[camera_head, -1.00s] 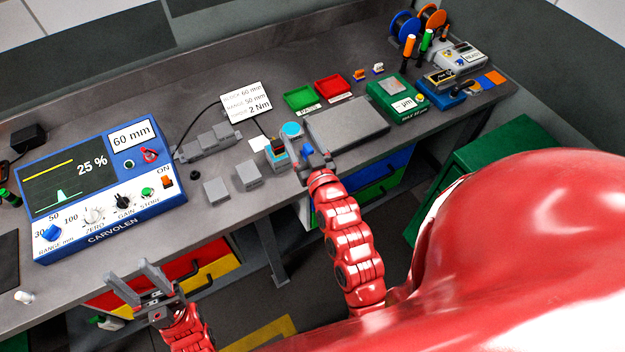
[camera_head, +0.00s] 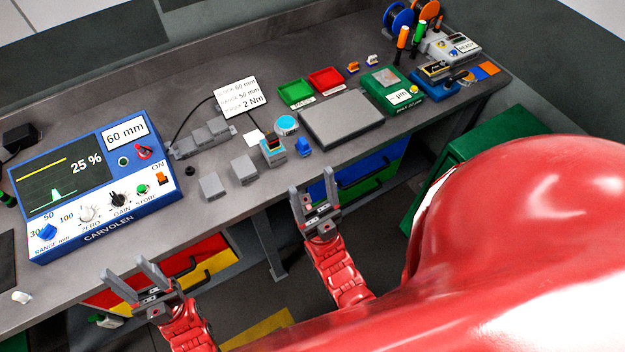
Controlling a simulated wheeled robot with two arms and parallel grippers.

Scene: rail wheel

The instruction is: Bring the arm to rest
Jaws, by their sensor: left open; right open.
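My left gripper (camera_head: 139,276) is open and empty at the lower left, in front of the bench's front edge near the blue meter. My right gripper (camera_head: 311,189) is open and empty, just off the bench's front edge, its fingers pointing up in the picture. Its red arm runs down to my large red body at the lower right. A small blue piece (camera_head: 304,146) sits on the bench above the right gripper, apart from it. Beside it is a small blue-grey block with a dark and red top (camera_head: 272,150).
The grey bench (camera_head: 330,170) carries a blue meter (camera_head: 95,190) showing 25 %, grey blocks (camera_head: 245,169), a grey plate (camera_head: 342,118), green (camera_head: 296,93) and red trays (camera_head: 326,79), and a green gauge box (camera_head: 391,92). Drawers (camera_head: 370,172) hang below. A green cabinet (camera_head: 490,150) stands at right.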

